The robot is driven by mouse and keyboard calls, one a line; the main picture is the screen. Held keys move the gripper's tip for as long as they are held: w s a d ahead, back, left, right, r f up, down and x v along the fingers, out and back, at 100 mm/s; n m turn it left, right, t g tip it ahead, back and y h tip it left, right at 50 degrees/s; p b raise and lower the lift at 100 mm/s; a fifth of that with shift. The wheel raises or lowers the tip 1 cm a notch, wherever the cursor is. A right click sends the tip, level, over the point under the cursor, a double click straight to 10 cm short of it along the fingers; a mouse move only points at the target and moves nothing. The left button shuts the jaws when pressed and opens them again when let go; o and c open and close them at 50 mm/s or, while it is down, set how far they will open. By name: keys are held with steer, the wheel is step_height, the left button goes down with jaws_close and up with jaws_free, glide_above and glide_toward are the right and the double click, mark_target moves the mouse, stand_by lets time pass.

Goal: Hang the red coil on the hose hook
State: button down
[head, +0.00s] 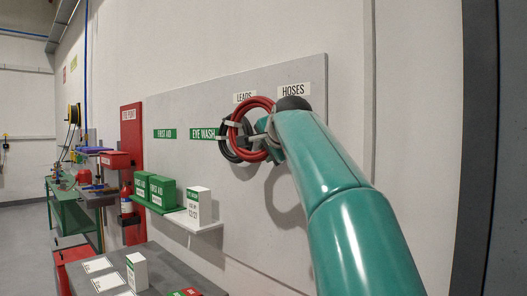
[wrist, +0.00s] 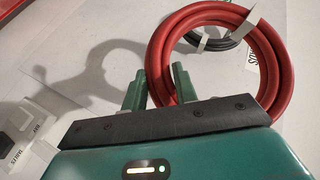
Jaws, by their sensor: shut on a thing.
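The red coil (head: 256,100) is held up in front of the grey wall board, below and between the LEADS and HOSES labels. In the wrist view the red coil (wrist: 286,65) is large, and its near side passes between the two green fingers of my gripper (wrist: 159,88). My gripper (head: 272,136) is shut on it. A black coil (head: 233,151) is behind and left of the red one; it also shows through the ring in the wrist view (wrist: 213,43). The HOSES label (head: 293,91) is at the board's upper right. The hose hook is not visible; my arm covers the area below the label.
The LEADS label (head: 244,97) is left of HOSES. A grey table (head: 165,270) is below. The board's lower middle is clear.

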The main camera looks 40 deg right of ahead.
steer(key=d+f, duration=0.2)
steer(key=d, duration=0.8)
steer(key=shift+w+d+f, duration=0.2)
steer(key=shift+w+d, duration=0.05)
steer(key=shift+w, duration=0.2)
stand_by(1.1)
steer(key=shift+f, duration=0.15)
stand_by(0.5)
steer(key=c, duration=1)
jaws_free()
steer(key=shift+d, duration=0.1)
steer(key=shift+f, duration=0.1)
steer(key=v, duration=1.3)
steer(key=shift+s+r, duration=0.25)
steer(key=shift+s, duration=0.05)
